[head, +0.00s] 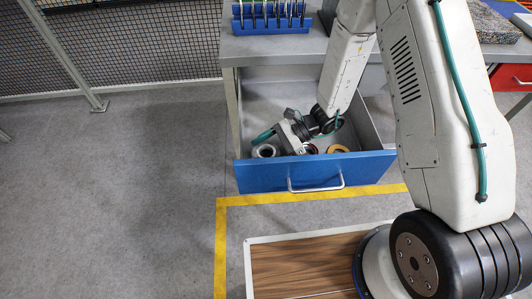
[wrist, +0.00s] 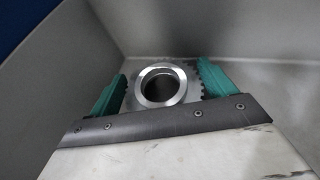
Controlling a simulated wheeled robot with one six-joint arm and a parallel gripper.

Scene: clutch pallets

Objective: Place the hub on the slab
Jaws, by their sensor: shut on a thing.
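The hub (wrist: 181,88) is a bright metal ring with a round bore and a toothed flange. In the wrist view it sits between the two teal fingers of my gripper (wrist: 163,78), which is shut on it. In the head view my gripper (head: 279,141) reaches down into the open drawer, and the hub (head: 258,151) shows at its left, near the drawer's left front corner. Whether the hub touches the drawer floor I cannot tell. The slab (head: 491,20) is a grey speckled block on the bench at the top right, well away from the gripper.
The drawer (head: 245,177) has a blue front and grey walls close around my gripper. A yellow ring (head: 337,149) and a dark red ring (head: 311,149) lie further right in it. A blue rack (head: 272,23) stands on the bench above. Floor at left is clear.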

